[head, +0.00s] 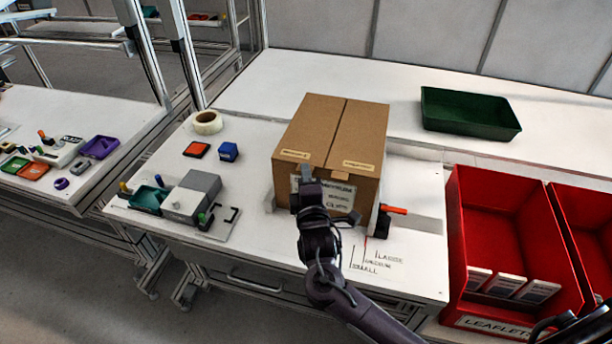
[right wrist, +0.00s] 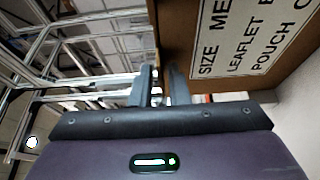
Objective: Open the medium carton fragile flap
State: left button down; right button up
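The brown cardboard carton (head: 315,125) stands upright on the white bench. Its top flaps lie closed, meeting at a seam, each with a small tan label near the front edge. I cannot read the labels. A white printed label is on the front face; it shows large in the right wrist view (right wrist: 250,40). My right gripper (head: 306,172) is at the carton's front upper edge, left of the middle, and covers part of the front label. In the right wrist view its fingers (right wrist: 160,85) are slightly apart, with a narrow gap and nothing clearly held.
Red bins (head: 510,215) stand at the right, one holding leaflets. A green tray (head: 468,112) lies behind. A grey fixture (head: 190,198), a tape roll (head: 207,122), and a blue block (head: 228,151) are left of the carton. An orange-handled tool (head: 394,209) lies at its right.

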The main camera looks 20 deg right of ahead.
grip_shut()
jog(key=shift+f, duration=0.1)
dwell(1.0)
